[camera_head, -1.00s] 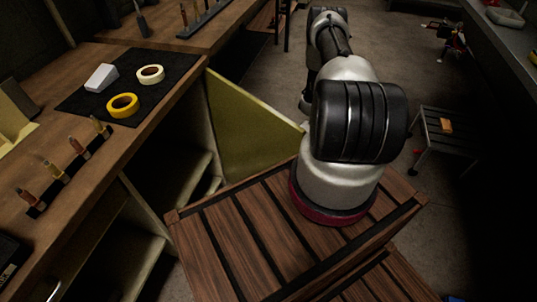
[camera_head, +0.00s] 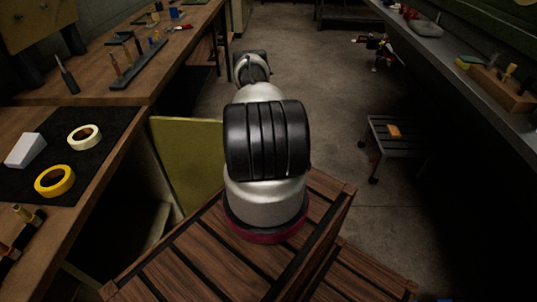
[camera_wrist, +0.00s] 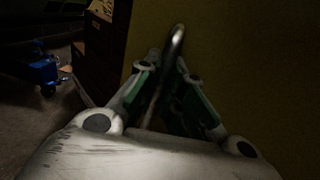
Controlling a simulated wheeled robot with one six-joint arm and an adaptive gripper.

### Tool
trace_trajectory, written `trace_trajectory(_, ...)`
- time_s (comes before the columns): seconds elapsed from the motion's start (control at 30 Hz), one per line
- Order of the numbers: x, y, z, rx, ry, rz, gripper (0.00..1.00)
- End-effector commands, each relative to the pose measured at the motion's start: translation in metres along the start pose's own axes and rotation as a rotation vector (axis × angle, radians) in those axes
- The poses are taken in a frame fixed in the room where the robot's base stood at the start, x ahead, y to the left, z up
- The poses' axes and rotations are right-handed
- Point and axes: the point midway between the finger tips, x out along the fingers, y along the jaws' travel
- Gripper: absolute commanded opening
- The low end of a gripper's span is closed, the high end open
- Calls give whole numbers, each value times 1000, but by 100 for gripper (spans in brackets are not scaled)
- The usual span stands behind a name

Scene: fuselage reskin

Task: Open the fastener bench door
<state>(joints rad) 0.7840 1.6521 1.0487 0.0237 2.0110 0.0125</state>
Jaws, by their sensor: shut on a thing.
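The bench door (camera_head: 190,155) is a yellow-green panel standing open, swung out from the bench at the left in the head view. My arm hides its right part. In the wrist view the door (camera_wrist: 235,60) fills the upper right as a dark olive surface. A thin metal bar handle (camera_wrist: 177,40) stands out from it. My gripper (camera_wrist: 168,80) is shut on this handle, with a green-padded finger on each side. In the head view my arm hides the gripper and the handle. The wooden bench (camera_head: 112,165) has a dark open space under its top beside the door.
A black mat (camera_head: 110,122) on the bench holds yellow tape (camera_head: 54,180), cream tape (camera_head: 84,137) and a white block (camera_head: 25,150). A low stool (camera_head: 395,140) stands on the floor at the right. A long counter (camera_head: 450,60) runs along the right side. Floor between is mostly clear.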

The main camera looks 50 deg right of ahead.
Motion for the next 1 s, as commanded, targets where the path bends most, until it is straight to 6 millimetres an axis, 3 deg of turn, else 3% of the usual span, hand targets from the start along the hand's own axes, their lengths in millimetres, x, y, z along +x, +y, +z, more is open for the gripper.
trace_trajectory(0.23, 0, 0, 0, 0, 1, 0, 0)
trace_trajectory(0.27, 0, 0, 0, 0, 1, 0, 13)
trace_trajectory(0.37, 0, 0, 0, 0, 1, 0, 31)
trace_trajectory(0.73, 0, 0, 4, 0, 1, 0, 32)
trace_trajectory(1.0, -1, 0, 51, 0, 2, 0, 32)
